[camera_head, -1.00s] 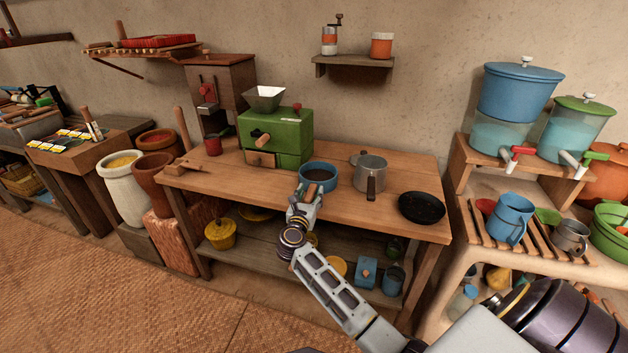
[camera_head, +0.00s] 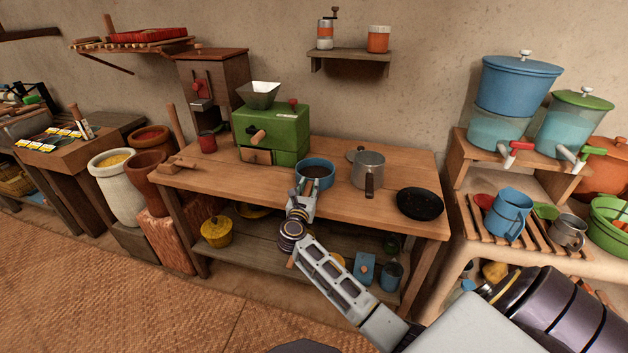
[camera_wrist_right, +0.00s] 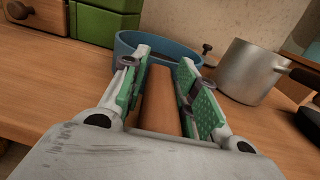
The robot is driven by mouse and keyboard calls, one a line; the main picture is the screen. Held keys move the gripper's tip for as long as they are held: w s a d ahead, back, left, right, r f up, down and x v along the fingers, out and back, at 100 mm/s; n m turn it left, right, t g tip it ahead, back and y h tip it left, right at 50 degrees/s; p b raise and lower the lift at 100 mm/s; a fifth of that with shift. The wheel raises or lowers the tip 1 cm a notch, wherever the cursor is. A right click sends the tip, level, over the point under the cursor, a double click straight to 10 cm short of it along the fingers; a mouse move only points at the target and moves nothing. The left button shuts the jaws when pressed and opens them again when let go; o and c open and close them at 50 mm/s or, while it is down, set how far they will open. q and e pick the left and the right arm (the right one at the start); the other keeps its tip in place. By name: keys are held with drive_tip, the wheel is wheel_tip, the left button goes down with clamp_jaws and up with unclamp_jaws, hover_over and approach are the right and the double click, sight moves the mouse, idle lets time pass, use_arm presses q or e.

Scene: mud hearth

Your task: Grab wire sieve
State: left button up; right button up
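The wire sieve (camera_head: 316,168) looks like a round blue hoop with a dark inside, lying on the wooden table. It also shows in the right wrist view as a blue rim (camera_wrist_right: 126,46) just beyond the fingertips. A brown wooden handle (camera_wrist_right: 158,101) runs from it back between my fingers. My right gripper (camera_head: 303,188) is at the table's front edge, beside the hoop. In the right wrist view its green-padded fingers (camera_wrist_right: 164,60) stand on both sides of the handle, with slight gaps visible. The handle's near end is hidden by the gripper body. My left gripper is not in view.
A metal pot (camera_head: 368,170) stands close to the right of the sieve, with a black pan (camera_head: 420,204) farther right. A green mill (camera_head: 272,130) stands behind left. A lower shelf (camera_head: 250,243) holds several items. The table's front left is mostly clear.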

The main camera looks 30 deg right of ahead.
clamp_jaws()
drive_tip(key=shift+r, duration=0.55)
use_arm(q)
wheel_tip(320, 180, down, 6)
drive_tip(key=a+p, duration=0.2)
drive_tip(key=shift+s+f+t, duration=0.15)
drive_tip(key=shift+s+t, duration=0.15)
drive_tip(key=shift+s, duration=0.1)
use_arm(e)
drive_tip(key=shift+r, duration=4.45)
